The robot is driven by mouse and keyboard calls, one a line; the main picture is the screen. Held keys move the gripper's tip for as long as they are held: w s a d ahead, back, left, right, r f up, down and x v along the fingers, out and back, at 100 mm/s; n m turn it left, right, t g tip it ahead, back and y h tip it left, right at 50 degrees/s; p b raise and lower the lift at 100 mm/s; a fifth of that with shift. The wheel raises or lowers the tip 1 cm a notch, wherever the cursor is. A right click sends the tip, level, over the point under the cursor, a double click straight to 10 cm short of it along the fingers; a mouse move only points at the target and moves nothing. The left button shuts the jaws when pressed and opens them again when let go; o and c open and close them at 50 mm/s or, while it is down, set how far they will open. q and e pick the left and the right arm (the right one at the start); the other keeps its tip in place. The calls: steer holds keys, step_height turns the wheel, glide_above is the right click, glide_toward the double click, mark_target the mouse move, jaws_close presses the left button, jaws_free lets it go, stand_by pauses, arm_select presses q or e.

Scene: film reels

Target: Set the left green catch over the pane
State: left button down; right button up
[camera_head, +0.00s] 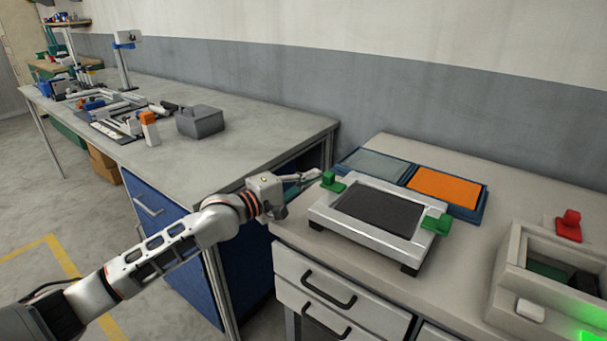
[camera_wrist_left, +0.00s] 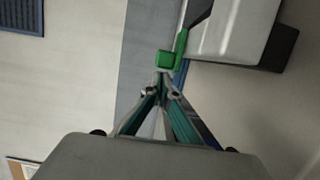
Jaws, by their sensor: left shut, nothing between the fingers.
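The left green catch (camera_head: 332,182) sits at the left back corner of a pale metal frame (camera_head: 325,213). A dark pane (camera_head: 380,211) lies in the frame. In the wrist view the catch (camera_wrist_left: 166,59) shows a block-like knob and a flat bar along the frame's edge; I cannot tell whether the bar overlaps the pane. My left gripper (camera_head: 316,174) is shut and empty, its fingertips (camera_wrist_left: 163,76) close to the knob; contact is unclear. The right green catch (camera_head: 436,224) is at the frame's right side. My right gripper is out of view.
A blue-edged tray with a grey panel (camera_head: 376,165) and an orange panel (camera_head: 446,187) lies behind the frame. A pale box with a red knob (camera_head: 569,225) stands at the right. A cluttered grey workbench (camera_head: 200,160) with a grey box (camera_head: 200,121) stands to the left.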

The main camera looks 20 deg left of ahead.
mark_target(328, 182)
arm_select(q)
steer(key=shift+d, duration=0.1)
stand_by(0.3)
steer(key=d+p, duration=0.1)
steer(key=s+d+r+p, duration=0.1)
steer(key=d+p, duration=0.1)
steer(key=shift+s, duration=0.1)
steer(key=shift+s+d+f, duration=0.1)
steer(key=shift+d+f, duration=0.05)
steer(key=shift+f, duration=0.45)
steer(key=shift+d, duration=0.1)
